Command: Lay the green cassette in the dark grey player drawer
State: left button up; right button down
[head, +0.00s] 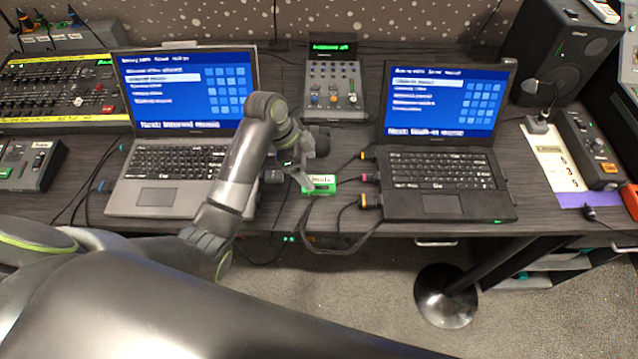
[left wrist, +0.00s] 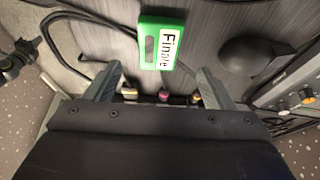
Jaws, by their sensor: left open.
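The green cassette (head: 320,184) lies on the dark desk between the two laptops, near the desk's front edge. In the left wrist view the cassette (left wrist: 161,44) shows its green case and a white label reading "Finale". My left gripper (head: 303,177) is close beside the cassette in the head view and partly hides its surroundings. In the left wrist view the gripper (left wrist: 158,72) has its fingers wide apart with nothing between them, and the cassette lies just past the fingertips. I cannot make out the dark grey player drawer for certain.
A silver laptop (head: 157,198) stands left of the cassette and a black laptop (head: 447,205) right. Cables with coloured plugs (head: 371,200) run close to the cassette's right. A small mixer (head: 334,88) stands behind. A round stand base (head: 445,296) is on the carpet.

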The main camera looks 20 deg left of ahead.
aim_at(317, 183)
pick_arm(q)
jog(key=shift+p+x, duration=0.3)
jog(key=shift+x, duration=2.6)
jog(key=shift+s+a, duration=0.15)
jog(key=shift+a, duration=0.1)
jog(key=c, duration=1.2)
